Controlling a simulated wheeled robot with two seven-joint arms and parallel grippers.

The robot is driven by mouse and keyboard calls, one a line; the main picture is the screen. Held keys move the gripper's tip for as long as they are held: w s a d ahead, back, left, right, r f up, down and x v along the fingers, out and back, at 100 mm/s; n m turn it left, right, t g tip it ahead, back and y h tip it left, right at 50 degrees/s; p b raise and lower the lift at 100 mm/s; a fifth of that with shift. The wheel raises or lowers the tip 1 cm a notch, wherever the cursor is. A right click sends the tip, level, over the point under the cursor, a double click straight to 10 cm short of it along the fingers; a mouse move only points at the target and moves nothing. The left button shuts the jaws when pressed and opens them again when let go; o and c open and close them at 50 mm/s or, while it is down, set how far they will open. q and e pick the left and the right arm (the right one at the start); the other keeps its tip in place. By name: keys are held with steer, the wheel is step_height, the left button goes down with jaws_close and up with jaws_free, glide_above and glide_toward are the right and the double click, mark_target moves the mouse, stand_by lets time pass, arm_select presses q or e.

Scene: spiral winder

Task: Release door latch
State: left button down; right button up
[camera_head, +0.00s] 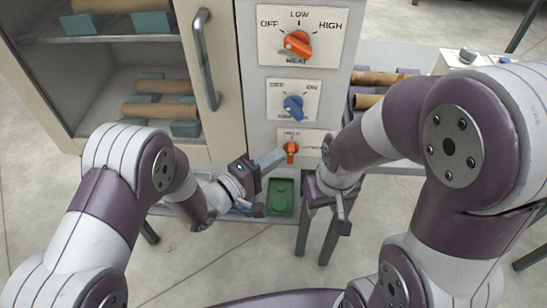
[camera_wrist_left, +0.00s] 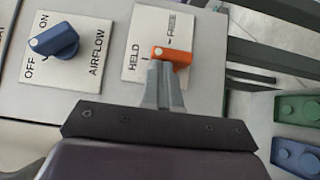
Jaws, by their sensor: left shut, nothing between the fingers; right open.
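The door latch is a small orange lever (camera_head: 291,149) on a white plate (camera_head: 312,142) marked HELD and FREE, low on the machine's panel. It also shows in the left wrist view (camera_wrist_left: 174,54), with its white-dotted end toward HELD. My left gripper (camera_head: 272,159) is shut and empty, its fingertips right beside the lever; in the left wrist view they (camera_wrist_left: 162,72) overlap its dotted end, and I cannot tell whether they touch. My right gripper (camera_head: 328,208) is open and empty, below and right of the latch. The cabinet door's metal handle (camera_head: 206,60) is at upper left.
Above the latch are the blue airflow knob (camera_head: 293,106), turned toward OFF, and the orange heat knob (camera_head: 298,43). Brown tubes (camera_head: 160,110) rest on cradles in the cabinet; more tubes (camera_head: 378,78) are at right.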

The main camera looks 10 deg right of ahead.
arm_select(q)
steer(key=shift+r+m+y+p, duration=0.2)
steer(key=shift+m+y+p, duration=0.1)
steer(key=shift+p, duration=0.35)
